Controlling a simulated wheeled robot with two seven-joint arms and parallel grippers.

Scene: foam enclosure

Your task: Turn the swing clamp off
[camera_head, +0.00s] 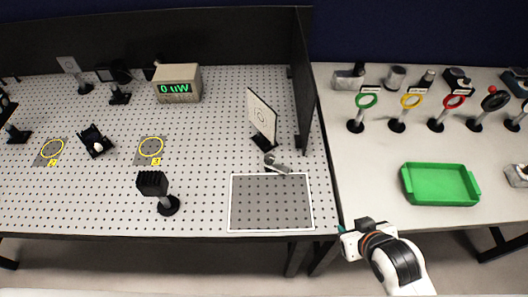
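A small grey metal piece that looks like the swing clamp (277,163) lies on the perforated board, just behind the outlined grey rectangle (270,203). It is too small to tell its position or which way its arm is turned. My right gripper (346,232) is at the lower middle, by the front right corner of the board. It is well in front of and to the right of the clamp, apart from it. Its fingers are too small and turned away to tell open from shut. My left gripper is not in view.
A tilted white card on a black stand (262,116) is close behind the clamp. A black panel (301,80) edges the board's right side. A black finned block on a post (152,184) stands to the left. A green tray (440,184) and ring-topped posts are on the right table.

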